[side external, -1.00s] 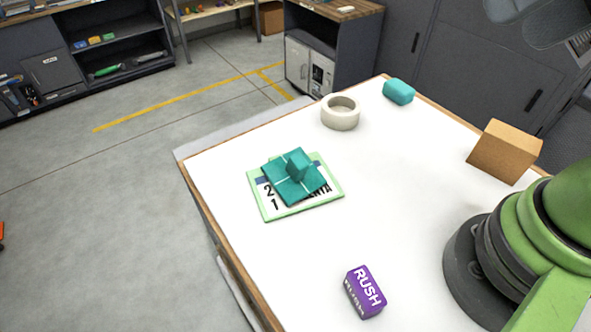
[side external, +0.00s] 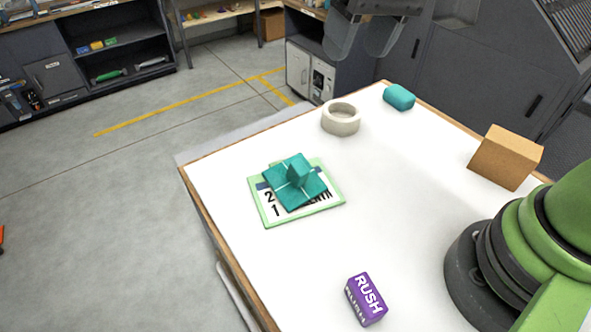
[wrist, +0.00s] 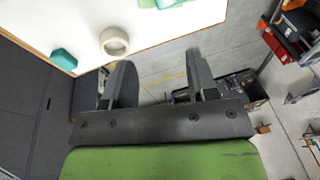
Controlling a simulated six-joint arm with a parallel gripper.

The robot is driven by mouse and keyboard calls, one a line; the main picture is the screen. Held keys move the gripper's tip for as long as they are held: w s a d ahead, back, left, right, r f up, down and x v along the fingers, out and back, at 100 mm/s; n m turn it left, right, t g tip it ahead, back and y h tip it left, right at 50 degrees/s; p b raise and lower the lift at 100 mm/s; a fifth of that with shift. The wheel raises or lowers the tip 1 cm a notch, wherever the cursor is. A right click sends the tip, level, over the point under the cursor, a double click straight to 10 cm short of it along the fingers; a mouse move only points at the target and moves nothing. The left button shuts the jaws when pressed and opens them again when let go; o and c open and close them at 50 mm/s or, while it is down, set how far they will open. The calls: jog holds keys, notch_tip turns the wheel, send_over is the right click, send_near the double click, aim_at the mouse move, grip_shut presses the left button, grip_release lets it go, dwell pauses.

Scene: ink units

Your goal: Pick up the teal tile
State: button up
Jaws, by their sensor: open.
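The teal tile (side external: 309,187) is a flat square with a raised block-like knob and pale lines on top. It lies on a green-edged card (side external: 322,204) with dark print, near the left edge of the white table. In the wrist view only a sliver of the card (wrist: 175,2) shows at the top edge. My gripper (side external: 366,50) is high at the top of the side view, beyond the table's far edge and well away from the tile. In the wrist view its two fingers (wrist: 162,75) are spread apart with nothing between them.
A white ring (side external: 341,118) and a rounded teal block (side external: 399,96) sit toward the table's far side; both also show in the wrist view. A cardboard-brown block (side external: 505,157) stands at right. A purple RUSH block (side external: 366,299) sits near the front. The table (side external: 400,200) is clear between them.

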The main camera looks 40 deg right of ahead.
jog(key=n+g+h, duration=0.1)
jog(key=g, duration=0.1)
send_near(295, 161)
jog(key=shift+n, duration=0.3)
notch_tip(295, 161, down, 5)
jog(key=shift+s+a+f, duration=0.1)
jog(key=shift+s+a, duration=0.05)
notch_tip(295, 161, down, 6)
jog(key=shift+r, duration=0.15)
jog(key=shift+w, duration=0.25)
jog(key=shift+c, duration=0.2)
grip_shut()
